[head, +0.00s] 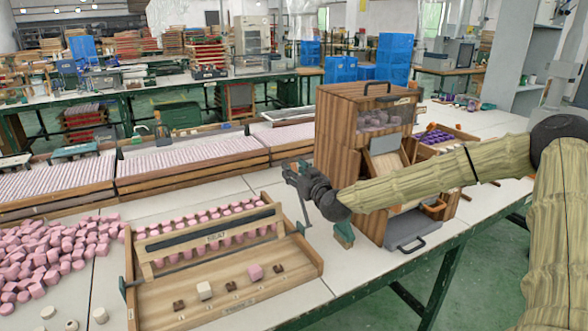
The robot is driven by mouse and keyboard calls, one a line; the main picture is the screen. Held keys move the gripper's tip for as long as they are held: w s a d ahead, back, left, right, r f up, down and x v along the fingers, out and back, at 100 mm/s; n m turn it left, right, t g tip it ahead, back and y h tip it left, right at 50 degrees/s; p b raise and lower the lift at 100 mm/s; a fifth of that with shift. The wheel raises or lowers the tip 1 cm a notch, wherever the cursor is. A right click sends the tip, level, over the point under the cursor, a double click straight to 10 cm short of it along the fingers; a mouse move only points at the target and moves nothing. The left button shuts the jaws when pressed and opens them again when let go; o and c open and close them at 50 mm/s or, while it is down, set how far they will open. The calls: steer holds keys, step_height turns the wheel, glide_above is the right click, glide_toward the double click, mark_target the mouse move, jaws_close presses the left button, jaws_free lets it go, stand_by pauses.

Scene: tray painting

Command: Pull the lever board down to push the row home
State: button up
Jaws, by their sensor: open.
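A wooden tray (225,302) stands on the table at the front left. The lever board (160,262), a pale wooden bar with a long dark strip, lies across it from side to side. Rows of pink pieces (222,209) show behind the board, and more pink pieces show just below it. My gripper (294,172) is dark, open and empty. It is above and behind the tray's right end, apart from the board.
A wooden cabinet (338,135) with a window and a grey drawer (407,228) stands right of my gripper, close to my arm. A heap of pink cubes (45,250) lies left of the tray. Long racks of pink pieces (190,155) stand behind. Bare table shows right of the tray.

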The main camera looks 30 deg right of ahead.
steer(key=shift+w, duration=0.85)
jaws_close()
